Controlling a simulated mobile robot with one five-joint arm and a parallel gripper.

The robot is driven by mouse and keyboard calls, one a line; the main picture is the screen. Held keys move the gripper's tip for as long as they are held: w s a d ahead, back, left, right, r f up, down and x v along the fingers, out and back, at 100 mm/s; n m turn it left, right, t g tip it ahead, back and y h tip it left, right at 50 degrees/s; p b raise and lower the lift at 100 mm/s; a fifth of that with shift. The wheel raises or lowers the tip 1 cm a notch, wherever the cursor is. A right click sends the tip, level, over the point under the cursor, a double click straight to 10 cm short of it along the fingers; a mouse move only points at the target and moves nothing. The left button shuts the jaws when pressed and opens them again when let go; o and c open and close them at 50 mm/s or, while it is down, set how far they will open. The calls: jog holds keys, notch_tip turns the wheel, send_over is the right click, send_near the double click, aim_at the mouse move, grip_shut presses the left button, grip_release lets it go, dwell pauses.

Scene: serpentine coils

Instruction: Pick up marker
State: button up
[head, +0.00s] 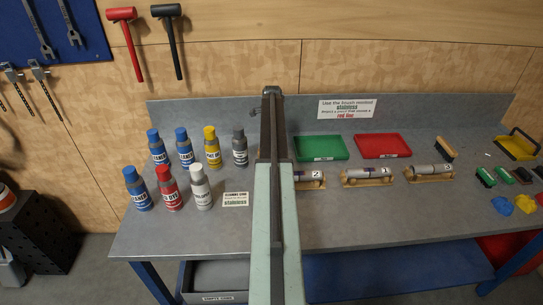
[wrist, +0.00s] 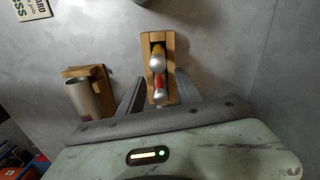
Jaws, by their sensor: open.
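In the wrist view, a small wooden holder (wrist: 170,42) holds two pen-like pieces with silver rounded ends. One has a yellow band (wrist: 157,50) and the other a red band (wrist: 158,83); they look like markers, but no writing on them is readable. My gripper (wrist: 160,78) is open, with one finger on each side of the holder's near part. Contact cannot be told. In the head view my arm covers this spot, so the holder and my gripper's fingers are hidden there.
A metal cylinder (wrist: 83,99) in a wooden cradle lies left of my gripper in the wrist view. In the head view, several bottles (head: 168,187) stand left of my arm. A green tray (head: 320,147) and red tray (head: 383,146) lie to its right.

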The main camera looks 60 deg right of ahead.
jog(key=shift+r, duration=0.1)
grip_shut()
jog(key=shift+r, duration=0.1)
